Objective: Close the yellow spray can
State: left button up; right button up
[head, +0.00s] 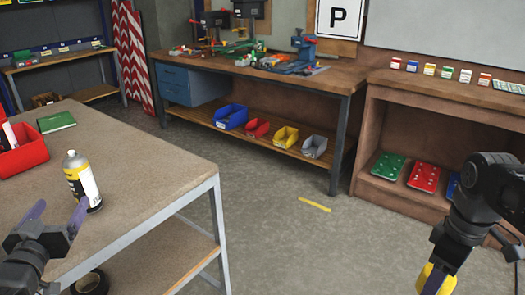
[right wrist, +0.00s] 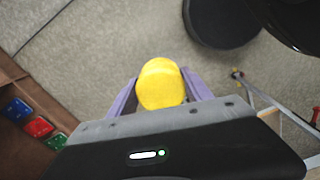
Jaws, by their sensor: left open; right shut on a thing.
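The spray can (head: 81,182) stands upright on the near table at the left of the head view. It has a yellow and white body and a silver-grey top with no yellow cap on it. My left gripper (head: 57,216) is open and empty, just in front of the can, with its fingers pointing toward it. My right gripper (right wrist: 160,92) is shut on a yellow cap (right wrist: 160,80), held between its purple fingers over the floor. The cap also shows at the lower right of the head view (head: 438,279), partly hidden by my right arm.
A red bin (head: 22,155) and a green book (head: 56,122) share the table (head: 140,160) with the can. A black roll (head: 92,283) lies on its lower shelf. Open floor with a yellow strip (head: 314,204) separates the table from the far workbench (head: 270,85).

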aim_at(74, 182)
pick_arm(q)
jog(key=shift+w+a+p, duration=0.2)
jog(key=shift+w, duration=0.9)
jog(key=shift+w+a+p, duration=0.2)
jog(key=shift+w+p, duration=0.05)
jog(key=shift+w, duration=0.85)
jog(key=shift+w+a+p, duration=0.2)
jog(key=shift+w, duration=0.9)
pick_arm(e)
jog(key=shift+s+r, duration=0.1)
jog(key=shift+r, duration=0.55)
jog(key=shift+r, duration=0.1)
pick_arm(q)
jog(key=shift+w+a+r+p, duration=0.1)
jog(key=shift+w+a+p, duration=0.05)
jog(key=shift+w+p, duration=0.2)
pick_arm(e)
jog(key=shift+r, duration=0.2)
pick_arm(q)
jog(key=w, duration=0.2)
jog(key=w+a+p, duration=0.1)
jog(key=w, duration=0.1)
jog(key=shift+w, duration=0.15)
pick_arm(e)
jog(key=shift+r, duration=0.65)
pick_arm(q)
jog(key=shift+c, duration=0.4)
grip_shut()
